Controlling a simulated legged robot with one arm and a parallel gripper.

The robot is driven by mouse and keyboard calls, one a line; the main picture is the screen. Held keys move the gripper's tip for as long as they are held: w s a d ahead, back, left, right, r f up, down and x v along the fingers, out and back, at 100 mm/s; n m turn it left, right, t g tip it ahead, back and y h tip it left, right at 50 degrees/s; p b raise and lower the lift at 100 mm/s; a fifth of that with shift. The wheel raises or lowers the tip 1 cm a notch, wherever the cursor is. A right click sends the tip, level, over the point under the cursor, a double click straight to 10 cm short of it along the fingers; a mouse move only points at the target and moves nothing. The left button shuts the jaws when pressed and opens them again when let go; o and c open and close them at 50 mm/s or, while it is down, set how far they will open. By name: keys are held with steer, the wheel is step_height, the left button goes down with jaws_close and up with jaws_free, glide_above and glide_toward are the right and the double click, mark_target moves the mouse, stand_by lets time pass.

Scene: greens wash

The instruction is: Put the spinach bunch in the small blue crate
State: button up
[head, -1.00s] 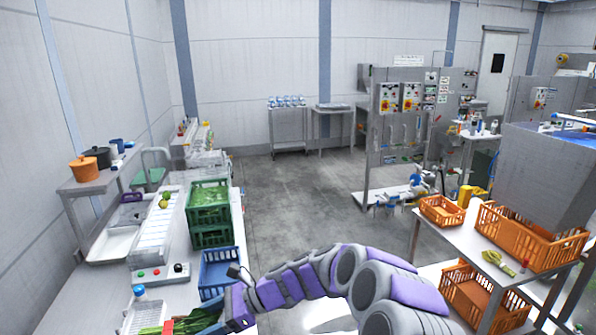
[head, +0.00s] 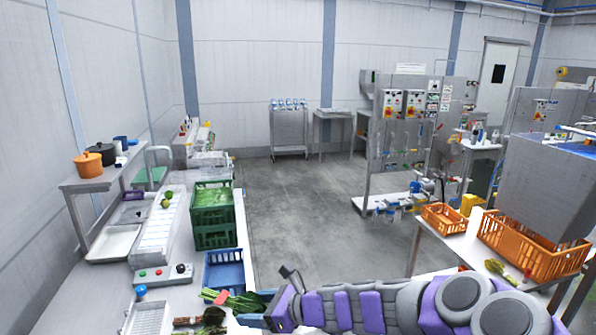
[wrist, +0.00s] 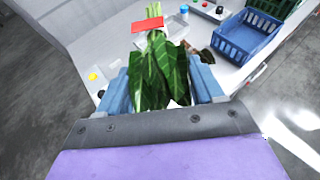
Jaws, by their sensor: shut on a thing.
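The spinach bunch (wrist: 158,80) has dark green leaves, pale stems and a red band. My gripper (wrist: 168,88) is shut on its leaves, with one blue finger on each side in the wrist view. In the head view the bunch (head: 240,301) sticks out to the left of my gripper (head: 268,304), just in front of the small blue crate. The small blue crate (head: 224,256) stands on the left counter and looks empty. It also shows at the upper right of the wrist view (wrist: 237,50), apart from the bunch.
Green crates (head: 213,236) with greens stand just behind the blue crate. A control box (head: 163,274) with buttons is to its left. A white tray (head: 147,318) and other produce (head: 205,319) lie near the front. Orange crates (head: 528,240) stand on the right table.

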steer(key=w+d+r+m+t+h, duration=0.25)
steer(key=d+m+h, duration=0.35)
steer(key=d, duration=0.3)
steer(key=w+d+r+m+t+h, duration=0.1)
steer(key=w+d+m+t+h, duration=0.2)
steer(key=d+m+h, duration=0.45)
steer(key=w+d+r+m+t+h, duration=0.2)
steer(key=w+d+m+t+h, duration=0.15)
steer(key=d, duration=0.65)
step_height(320, 180, down, 14)
steer(key=w+a+n+y, duration=0.1)
steer(key=n+y, duration=0.2)
steer(key=y, duration=0.1)
steer(key=shift+w+b, duration=0.4)
steer(key=shift+b, duration=0.05)
